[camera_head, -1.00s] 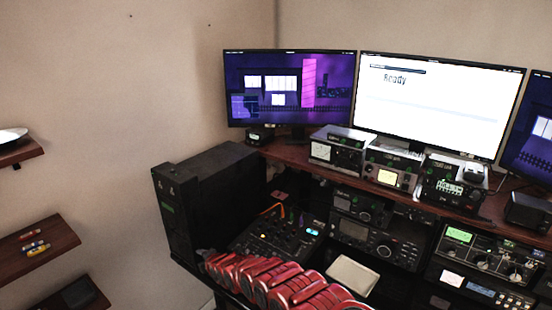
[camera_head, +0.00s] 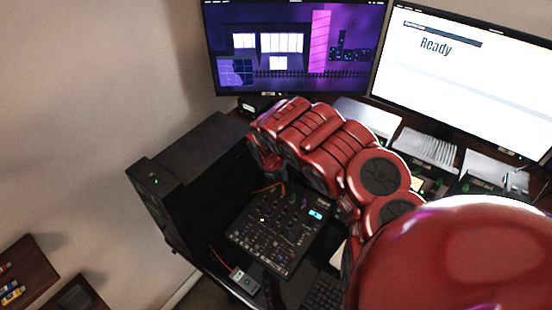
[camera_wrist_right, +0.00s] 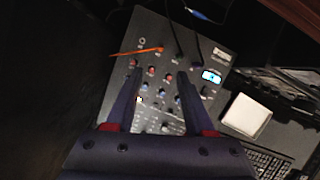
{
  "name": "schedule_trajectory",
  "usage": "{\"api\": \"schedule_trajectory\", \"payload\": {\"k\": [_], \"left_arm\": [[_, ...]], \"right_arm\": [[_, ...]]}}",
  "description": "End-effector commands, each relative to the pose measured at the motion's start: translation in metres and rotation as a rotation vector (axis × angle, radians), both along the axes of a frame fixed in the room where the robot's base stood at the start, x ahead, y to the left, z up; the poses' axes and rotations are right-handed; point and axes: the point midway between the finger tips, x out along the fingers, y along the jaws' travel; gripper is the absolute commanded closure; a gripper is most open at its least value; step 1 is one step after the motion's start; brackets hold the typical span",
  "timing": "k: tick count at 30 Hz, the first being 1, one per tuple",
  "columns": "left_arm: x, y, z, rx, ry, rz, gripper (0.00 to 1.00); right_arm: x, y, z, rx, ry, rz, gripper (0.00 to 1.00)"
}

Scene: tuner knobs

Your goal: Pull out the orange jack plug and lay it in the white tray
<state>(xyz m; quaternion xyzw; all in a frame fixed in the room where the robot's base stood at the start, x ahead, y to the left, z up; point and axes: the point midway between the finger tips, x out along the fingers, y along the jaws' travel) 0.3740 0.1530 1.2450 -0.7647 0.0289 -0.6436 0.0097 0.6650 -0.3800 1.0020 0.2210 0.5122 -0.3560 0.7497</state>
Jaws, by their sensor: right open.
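The orange jack plug (camera_wrist_right: 140,51) sits at the top edge of the black mixer (camera_wrist_right: 152,105) in the right wrist view, with orange running off to the left. In the head view the orange (camera_head: 268,188) shows at the mixer's back edge, close under my right gripper (camera_head: 268,172). In the right wrist view my right gripper (camera_wrist_right: 158,76) is open and empty, its fingers over the mixer's knobs, the plug just beyond the tips. The white tray (camera_wrist_right: 248,116) lies right of the mixer, apparently empty; my arm mostly hides it in the head view. My left gripper is out of view.
Dark plugs and cables (camera_wrist_right: 176,40) stand beside the orange plug. A keyboard (camera_wrist_right: 268,162) lies near the tray. A small grey box (camera_head: 244,280) is at the desk's front left. A tall black case (camera_head: 190,185) stands left of the mixer. Monitors (camera_head: 295,50) rise behind.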

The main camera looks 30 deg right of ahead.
Motion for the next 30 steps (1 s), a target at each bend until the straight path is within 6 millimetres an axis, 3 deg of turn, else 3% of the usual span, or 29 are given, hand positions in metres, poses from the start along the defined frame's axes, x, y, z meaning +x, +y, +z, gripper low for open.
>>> {"api": "schedule_trajectory", "payload": {"k": [23, 25, 30], "left_arm": [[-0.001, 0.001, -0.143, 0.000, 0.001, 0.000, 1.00], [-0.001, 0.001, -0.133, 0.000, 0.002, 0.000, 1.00], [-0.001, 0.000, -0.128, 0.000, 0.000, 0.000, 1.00]], "right_arm": [[0.024, -0.034, -0.118, 0.003, 0.000, -0.002, 0.46], [0.027, -0.037, -0.116, 0.003, 0.001, -0.001, 0.46], [0.031, -0.044, -0.136, 0.004, -0.001, -0.003, 0.46]]}}
